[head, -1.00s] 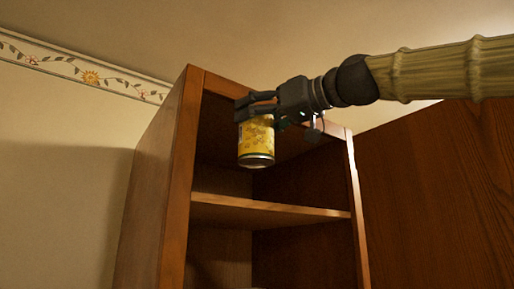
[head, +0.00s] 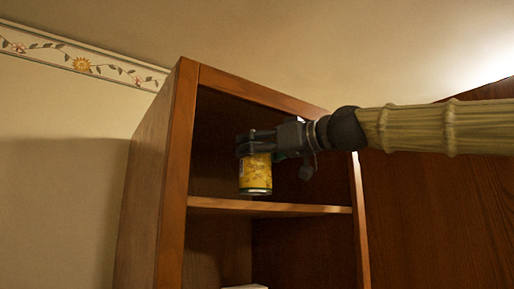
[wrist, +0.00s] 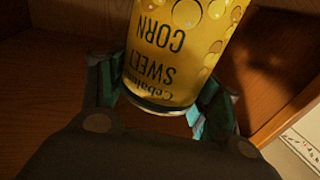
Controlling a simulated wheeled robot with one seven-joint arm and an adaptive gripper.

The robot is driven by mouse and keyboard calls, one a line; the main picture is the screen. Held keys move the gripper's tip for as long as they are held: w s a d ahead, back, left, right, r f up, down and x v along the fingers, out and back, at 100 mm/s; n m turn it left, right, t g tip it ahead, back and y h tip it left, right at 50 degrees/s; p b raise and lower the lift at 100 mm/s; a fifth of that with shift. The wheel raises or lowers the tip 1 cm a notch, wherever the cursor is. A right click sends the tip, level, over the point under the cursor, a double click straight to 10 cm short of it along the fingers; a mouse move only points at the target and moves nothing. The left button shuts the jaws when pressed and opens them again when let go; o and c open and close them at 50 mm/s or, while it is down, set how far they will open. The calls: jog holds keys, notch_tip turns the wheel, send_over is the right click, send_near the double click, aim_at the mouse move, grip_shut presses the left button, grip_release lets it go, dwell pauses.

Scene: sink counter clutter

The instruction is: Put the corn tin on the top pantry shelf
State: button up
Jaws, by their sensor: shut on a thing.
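The yellow corn tin (head: 255,175) is upright inside the upper opening of the wooden pantry cabinet, just above the shelf board (head: 285,208). I cannot tell whether its base touches the board. My gripper (head: 248,146) is shut on the upper part of the tin, reaching in from the right. In the wrist view the tin (wrist: 180,45) sits between the two fingers of my gripper (wrist: 165,100), its "SWEET CORN" label upside down.
The cabinet's left side post (head: 176,150) stands close left of the tin, and its top rail (head: 265,92) is above my gripper. A white thing (head: 245,287) shows at the bottom edge, below the shelf. The shelf beside the tin looks clear.

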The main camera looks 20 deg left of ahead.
aim_at(260, 162)
jog(key=w, duration=0.1)
jog(key=w+f, duration=0.1)
jog(key=w, duration=0.1)
jog(key=w+f, duration=0.1)
jog(key=shift+w+d+f, duration=0.15)
jog(key=shift+w+f, duration=0.05)
jog(key=shift+w, duration=0.1)
jog(key=shift+c, duration=0.6)
jog(key=shift+s, duration=0.35)
jog(key=o, duration=1.5)
jog(key=s, duration=0.1)
jog(key=s+r, duration=0.1)
jog(key=shift+s, duration=0.6)
jog(key=w, duration=0.2)
jog(key=shift+w+f, duration=0.4)
jog(key=shift+s+r, duration=0.35)
jog(key=shift+s, duration=0.5)
jog(key=shift+w+d+f, duration=0.15)
jog(key=shift+d+f, duration=0.05)
jog(key=b+v, duration=0.5)
jog(key=v, duration=0.6)
jog(key=shift+d+b, duration=0.25)
jog(key=shift+b, duration=0.1)
jog(key=shift+w+r, duration=0.1)
